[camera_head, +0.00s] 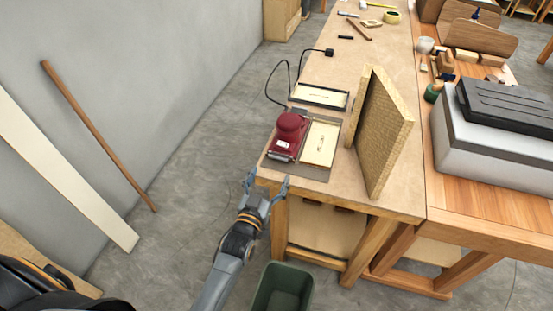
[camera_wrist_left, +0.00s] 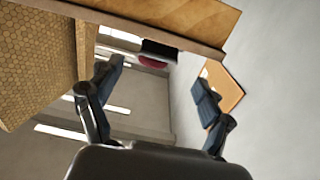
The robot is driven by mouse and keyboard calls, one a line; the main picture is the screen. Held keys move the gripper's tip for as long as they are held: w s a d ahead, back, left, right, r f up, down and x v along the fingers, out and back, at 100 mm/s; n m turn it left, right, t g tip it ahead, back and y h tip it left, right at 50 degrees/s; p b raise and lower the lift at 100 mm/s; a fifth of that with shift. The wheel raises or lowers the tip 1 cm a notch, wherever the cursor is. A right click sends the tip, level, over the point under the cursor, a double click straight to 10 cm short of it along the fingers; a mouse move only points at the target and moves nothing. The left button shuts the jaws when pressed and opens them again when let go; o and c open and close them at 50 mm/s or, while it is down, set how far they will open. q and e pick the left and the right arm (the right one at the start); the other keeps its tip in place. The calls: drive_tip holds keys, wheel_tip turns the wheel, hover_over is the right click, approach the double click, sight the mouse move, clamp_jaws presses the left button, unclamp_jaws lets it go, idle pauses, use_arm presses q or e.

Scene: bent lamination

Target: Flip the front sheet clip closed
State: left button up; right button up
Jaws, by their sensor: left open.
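A dark red sander (camera_head: 291,132) with a round knob on top sits on a grey mat (camera_head: 316,172) near the table's front left corner. Its pale lower front end faces my left gripper; the front sheet clip is too small to make out. My left gripper (camera_head: 266,181) is open and empty, its fingers apart, just off the table corner and a little short of the sander. In the left wrist view, part of the red sander (camera_wrist_left: 153,62) shows beyond the two spread fingers, partly hidden by the table edge. My right gripper is not in view.
A tan textured panel (camera_head: 382,130) stands upright right of the sander. Framed pale sheets (camera_head: 320,143) lie beside and behind it. A black cable (camera_head: 290,80) loops behind. A green bin (camera_head: 283,290) stands on the floor below.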

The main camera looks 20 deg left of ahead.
sight(278, 158)
use_arm(q)
drive_tip(key=w, duration=0.6)
drive_tip(key=shift+w+p, duration=0.25)
drive_tip(key=shift+p, duration=0.05)
drive_tip(key=c, duration=1)
